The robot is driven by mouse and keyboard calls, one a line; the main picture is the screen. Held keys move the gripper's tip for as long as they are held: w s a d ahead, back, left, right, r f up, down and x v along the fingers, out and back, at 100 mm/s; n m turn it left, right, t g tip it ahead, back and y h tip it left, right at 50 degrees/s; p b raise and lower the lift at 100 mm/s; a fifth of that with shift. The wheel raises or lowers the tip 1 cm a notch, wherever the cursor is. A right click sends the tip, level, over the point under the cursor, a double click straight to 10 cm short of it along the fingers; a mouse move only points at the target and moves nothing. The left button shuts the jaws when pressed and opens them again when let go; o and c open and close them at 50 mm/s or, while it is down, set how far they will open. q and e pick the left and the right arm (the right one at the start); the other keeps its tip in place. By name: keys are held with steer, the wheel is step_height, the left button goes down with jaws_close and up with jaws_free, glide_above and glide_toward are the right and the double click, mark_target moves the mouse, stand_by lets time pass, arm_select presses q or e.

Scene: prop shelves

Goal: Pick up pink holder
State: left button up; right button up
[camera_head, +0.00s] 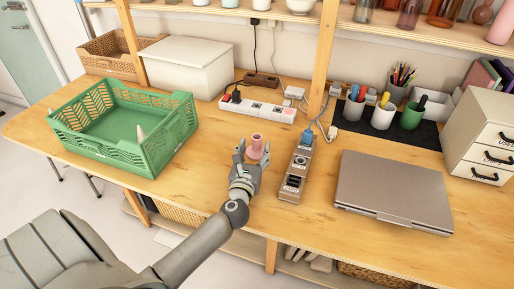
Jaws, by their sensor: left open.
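The pink holder (256,142) is a small upright piece on the wooden desk, left of the grey power strip. My left gripper (252,156) reaches in from the lower left, its fingers open around the near and left sides of the pink holder. Whether the fingers touch it cannot be told. The lower part of the pink holder is partly hidden by the fingers. My right gripper is not in view.
A green crate (160,156) stands at the left. The grey power strip (292,186) and a closed laptop (393,188) lie to the right. Pen cups (382,117) and a drawer unit (476,140) stand further right. A white power strip (258,107) lies behind.

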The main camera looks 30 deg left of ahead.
mark_target(256, 142)
arm_select(q)
steer(key=x, duration=0.4)
steer(key=shift+w+a+r, duration=0.1)
steer(key=shift+a+r, duration=0.05)
steer(key=shift+r, duration=0.1)
steer(key=shift+w+a, duration=0.2)
steer(key=shift+w, duration=0.3)
jaws_close()
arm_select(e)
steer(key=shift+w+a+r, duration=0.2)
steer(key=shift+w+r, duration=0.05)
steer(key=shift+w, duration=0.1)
arm_select(q)
steer(key=shift+r, duration=0.1)
steer(key=shift+r+p, duration=0.5)
steer(key=shift+r, duration=0.1)
steer(key=r, duration=0.1)
steer(key=r+p, duration=0.1)
steer(key=shift+s+r, duration=0.3)
steer(key=shift+r, duration=0.05)
steer(key=s+a+r+p, duration=0.2)
steer(key=s+a+r, duration=0.2)
steer(key=s+r, duration=0.5)
steer(key=s, duration=0.4)
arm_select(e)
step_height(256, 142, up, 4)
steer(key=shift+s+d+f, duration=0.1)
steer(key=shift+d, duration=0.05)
